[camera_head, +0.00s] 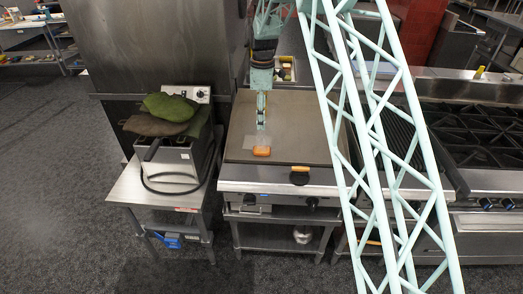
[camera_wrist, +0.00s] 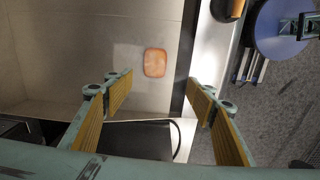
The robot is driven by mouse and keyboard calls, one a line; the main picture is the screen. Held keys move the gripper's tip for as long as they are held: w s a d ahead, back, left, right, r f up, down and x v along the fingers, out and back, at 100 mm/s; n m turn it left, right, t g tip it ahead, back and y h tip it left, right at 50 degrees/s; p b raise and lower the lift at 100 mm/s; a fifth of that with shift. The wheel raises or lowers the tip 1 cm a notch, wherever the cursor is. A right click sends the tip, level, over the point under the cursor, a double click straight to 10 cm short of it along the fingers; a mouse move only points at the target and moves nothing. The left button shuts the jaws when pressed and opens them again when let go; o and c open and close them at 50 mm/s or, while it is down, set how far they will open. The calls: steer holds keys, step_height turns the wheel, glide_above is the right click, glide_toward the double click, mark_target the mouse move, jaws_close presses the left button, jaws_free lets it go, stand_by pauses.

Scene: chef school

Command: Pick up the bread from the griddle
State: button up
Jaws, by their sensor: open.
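The bread (camera_head: 261,151) is a small orange-brown slice lying flat on the griddle (camera_head: 290,115), near its front edge. In the wrist view the bread (camera_wrist: 155,62) lies on the pale griddle plate (camera_wrist: 70,45), beside the metal front edge. My gripper (camera_head: 261,108) hangs over the griddle, just behind the bread in the head view. In the wrist view my gripper (camera_wrist: 160,88) is open and empty, its yellow-padded fingers wide apart. The bread shows beyond the gap between the fingertips, apart from both of them. The exact height above the plate is hard to tell.
A fryer (camera_head: 178,160) with green and brown cloths (camera_head: 165,113) on top stands left of the griddle. A stove with black grates (camera_head: 470,125) stands to the right. A dark round piece (camera_head: 299,176) sits at the griddle's front edge. The plate around the bread is clear.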

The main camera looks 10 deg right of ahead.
glide_above(261, 148)
steer(key=shift+f, duration=2.05)
steer(key=shift+s+n, duration=0.15)
steer(key=shift+n, duration=0.25)
steer(key=shift+f, duration=0.1)
steer(key=shift+f+p, duration=0.4)
steer(key=shift+f, duration=3.8)
steer(key=shift+a+f+p, duration=0.1)
steer(key=shift+f+p, duration=0.25)
steer(key=shift+f, duration=2.3)
steer(key=shift+c, duration=0.7)
steer(key=c, duration=0.7)
